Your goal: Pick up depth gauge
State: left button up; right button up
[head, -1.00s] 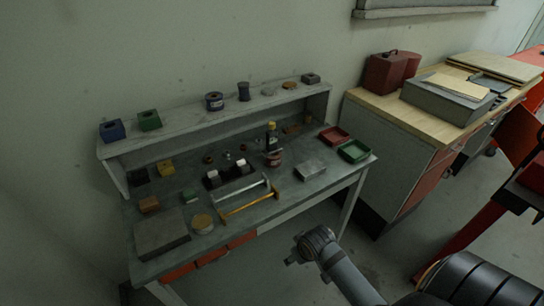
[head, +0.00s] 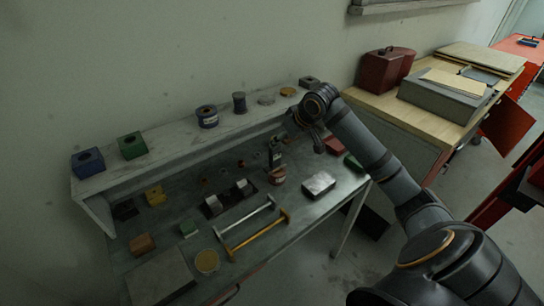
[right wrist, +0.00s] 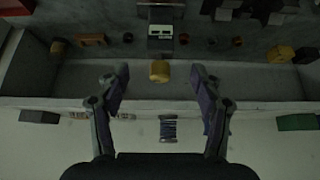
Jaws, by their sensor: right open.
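An upright dark device (head: 275,156) stands on the workbench behind a small reddish can; it looks like the depth gauge, though I cannot be sure. My right gripper (head: 304,128) is open and empty, above the back of the bench near the shelf. Its two fingers (right wrist: 160,78) are spread wide in the right wrist view, apart from the device. My left gripper is not in view.
The raised shelf (head: 175,143) carries blue and green blocks and spools. A silver T-bar (head: 243,217), a gold T-bar (head: 258,236) and a metal block (head: 319,184) lie on the bench. My right arm hides part of the bench's right end.

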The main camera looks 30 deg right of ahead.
aim_at(277, 148)
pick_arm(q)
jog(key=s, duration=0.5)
pick_arm(e)
jog(key=x, duration=0.2)
jog(key=shift+a+f, duration=0.1)
jog(key=shift+f, duration=0.2)
jog(key=p+x, duration=0.2)
jog(key=x, duration=0.4)
jog(key=shift+w+f, duration=0.15)
jog(key=shift+f, duration=0.2)
jog(key=shift+w+f, duration=0.1)
jog(key=shift+f, duration=0.05)
jog(key=c, duration=0.6)
grip_shut()
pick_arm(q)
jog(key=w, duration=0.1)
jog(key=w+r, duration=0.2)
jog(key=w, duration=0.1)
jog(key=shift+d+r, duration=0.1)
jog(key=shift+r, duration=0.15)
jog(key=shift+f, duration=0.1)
pick_arm(e)
jog(key=shift+r, duration=0.2)
